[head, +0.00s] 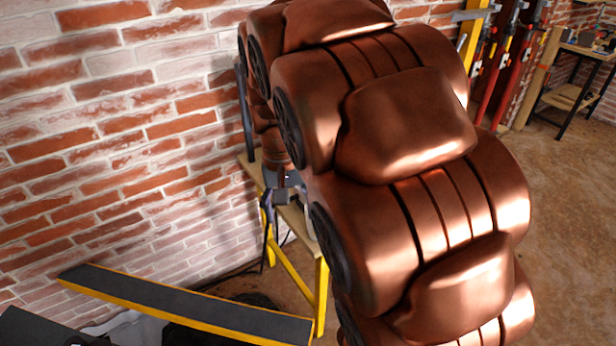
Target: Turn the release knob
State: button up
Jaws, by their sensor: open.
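My copper-coloured arm fills the middle and right of the head view and blocks much of the scene. Beyond its left edge, a small grey part that appears to be my gripper (281,196) shows below a copper wrist link, over or beside a wooden-topped bench (294,222). Its fingertips are small and partly hidden, and I see nothing held in it. I cannot make out the release knob; it may be hidden behind my arm or too small to tell.
A brick wall (110,130) runs along the left. The bench has yellow legs. A long dark beam with yellow edges (185,303) crosses the lower left. Clamps (500,60) stand at the upper right near a workbench (575,95). Brown floor (570,220) is open at right.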

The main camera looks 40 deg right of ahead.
jog(key=w+d+f+m, duration=0.2)
jog(key=w+d, duration=0.4)
jog(key=w, duration=0.1)
jog(key=w+d+f+m, duration=0.2)
jog(key=w+d+f, duration=0.1)
jog(key=w+d, duration=0.4)
jog(key=w+d+f+m+t, duration=0.1)
jog(key=w+d+f+m, duration=0.1)
jog(key=w+d, duration=0.4)
jog(key=shift+w+d+f+m, duration=0.2)
jog(key=shift+w+f+m, duration=0.1)
jog(key=shift+w+f, duration=0.3)
jog(key=shift+w+d+f, duration=0.35)
jog(key=shift+w+d, duration=0.05)
jog(key=shift+f+p, duration=1.1)
jog(key=shift+f, duration=2.7)
jog(key=c, duration=1.1)
